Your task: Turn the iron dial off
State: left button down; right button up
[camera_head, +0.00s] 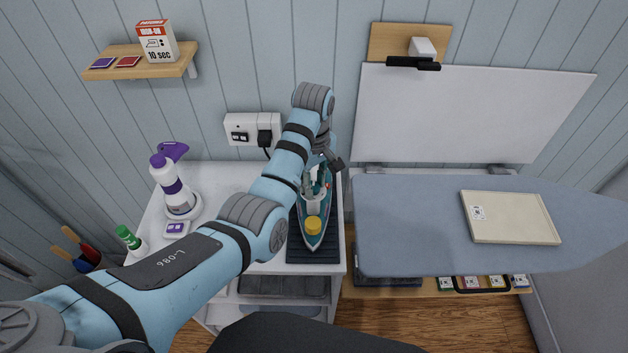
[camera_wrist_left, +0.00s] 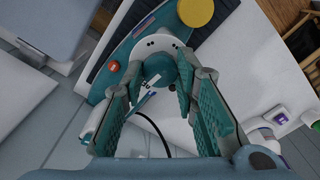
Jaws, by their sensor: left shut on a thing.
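The teal iron (camera_head: 316,236) lies flat on a dark ribbed mat (camera_head: 300,256) on the white cabinet top. It has a yellow cap near its front end. In the left wrist view the iron (camera_wrist_left: 125,58) shows its round teal dial (camera_wrist_left: 160,68) on a white ring, with the yellow cap (camera_wrist_left: 196,11) above and an orange button (camera_wrist_left: 112,67) to the left. My left gripper (camera_head: 314,193) reaches down onto the iron. In the left wrist view the gripper's fingers (camera_wrist_left: 162,78) are on either side of the dial, shut on it. My right gripper is not in view.
A wall socket (camera_head: 252,128) with a black plug is behind. A shelf (camera_head: 150,67) is upper left.

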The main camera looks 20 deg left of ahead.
pick_arm(q)
jog(key=shift+n, duration=0.6)
jog(key=c, duration=1.2)
grip_release()
jog(key=shift+c, duration=0.2)
